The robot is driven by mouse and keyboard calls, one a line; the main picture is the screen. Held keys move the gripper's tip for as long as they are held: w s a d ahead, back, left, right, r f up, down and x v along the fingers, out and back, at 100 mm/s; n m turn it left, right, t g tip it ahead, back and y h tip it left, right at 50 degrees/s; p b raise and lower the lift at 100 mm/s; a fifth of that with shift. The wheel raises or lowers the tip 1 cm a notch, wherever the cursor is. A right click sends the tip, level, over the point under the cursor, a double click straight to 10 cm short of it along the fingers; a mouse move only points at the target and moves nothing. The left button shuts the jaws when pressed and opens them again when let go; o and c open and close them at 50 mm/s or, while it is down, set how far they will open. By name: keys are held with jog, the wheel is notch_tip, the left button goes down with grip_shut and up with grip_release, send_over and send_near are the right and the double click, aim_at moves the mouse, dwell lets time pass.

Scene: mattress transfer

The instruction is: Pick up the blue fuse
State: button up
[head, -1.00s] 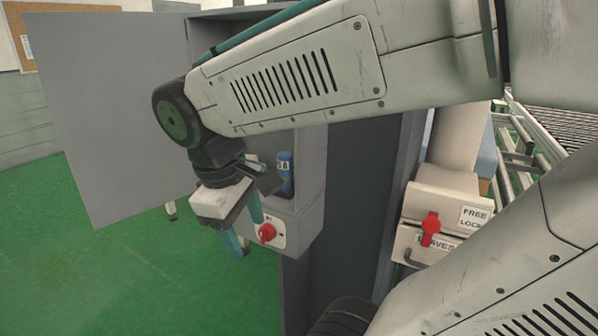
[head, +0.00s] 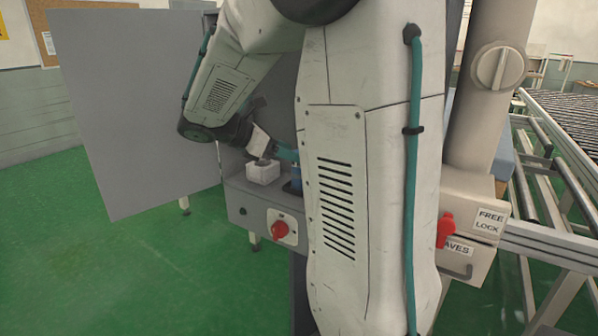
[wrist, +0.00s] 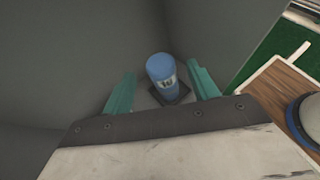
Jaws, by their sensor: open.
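The blue fuse (wrist: 161,70) is a blue cylinder with a pale printed label, standing on a dark square base in the grey cabinet. In the wrist view it lies between the two teal fingers of my gripper (wrist: 161,77), which are spread apart with gaps on both sides. In the head view only a strip of the blue fuse (head: 296,180) shows, beside my arm, which hides the rest. My gripper (head: 285,153) reaches sideways into the cabinet just above it. I cannot tell how far the fingertips are from the fuse.
The grey cabinet door (head: 130,110) stands open at the left. A red rotary switch (head: 280,230) is on the cabinet front, below a small white block (head: 263,172). At the right are a lock box with a red lever (head: 445,230) and a roller conveyor (head: 575,115).

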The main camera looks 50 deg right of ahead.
aim_at(299, 151)
jog(key=shift+x, duration=1.9)
jog(key=shift+f, duration=0.1)
jog(key=c, duration=1.1)
jog(key=shift+a, duration=0.1)
